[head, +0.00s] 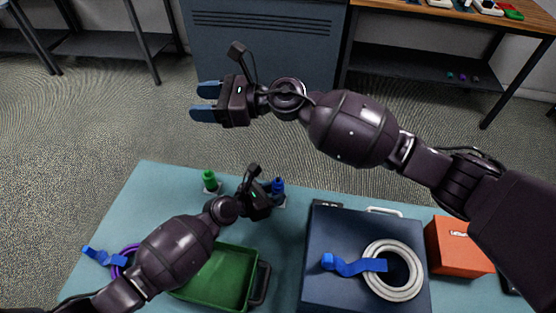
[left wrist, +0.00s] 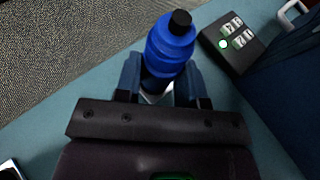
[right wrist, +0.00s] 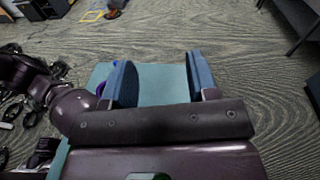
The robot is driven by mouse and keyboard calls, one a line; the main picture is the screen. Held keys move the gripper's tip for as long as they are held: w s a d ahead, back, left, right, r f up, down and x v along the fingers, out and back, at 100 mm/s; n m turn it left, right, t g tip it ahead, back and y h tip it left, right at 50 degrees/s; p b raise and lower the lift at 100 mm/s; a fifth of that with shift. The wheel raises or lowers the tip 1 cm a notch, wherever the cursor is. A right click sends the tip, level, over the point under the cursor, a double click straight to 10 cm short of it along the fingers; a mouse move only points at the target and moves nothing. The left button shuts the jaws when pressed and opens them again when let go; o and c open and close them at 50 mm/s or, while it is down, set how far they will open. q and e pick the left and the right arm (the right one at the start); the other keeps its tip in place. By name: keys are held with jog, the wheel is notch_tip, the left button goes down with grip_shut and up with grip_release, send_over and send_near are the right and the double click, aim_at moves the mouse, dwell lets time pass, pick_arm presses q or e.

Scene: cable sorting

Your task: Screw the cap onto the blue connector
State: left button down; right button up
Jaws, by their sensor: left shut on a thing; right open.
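The blue connector (head: 278,184) stands upright over a small white base on the teal table, partly hidden by my left gripper (head: 268,191). In the left wrist view the blue connector (left wrist: 170,45) has a ribbed round body and a black top. The fingers of my left gripper (left wrist: 161,85) are shut on its sides. I cannot tell whether the blue upper part is a separate cap or how tightly it sits. My right gripper (head: 205,101) is open and empty, raised beyond the table's far edge. Its parted fingers (right wrist: 158,75) show in the right wrist view.
A green connector (head: 209,178) on a white base stands left of the blue one. A green tray (head: 232,262) is in front, partly behind my left arm. A dark blue case (head: 330,224) bears a grey cable coil (head: 370,273); an orange box (head: 459,247) is at the right.

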notch_tip(320, 180, down, 3)
jog(key=s+d+n+g+h, duration=0.1)
jog(key=s+n+g+h, duration=0.1)
jog(key=n+h, duration=0.4)
jog(key=h, duration=1.1)
send_over(278, 179)
jog(key=shift+t, duration=0.4)
notch_tip(278, 179, down, 13)
jog(key=shift+f, duration=0.1)
jog(key=shift+f, duration=3.95)
jog(key=c, duration=0.9)
jog(key=m, duration=1)
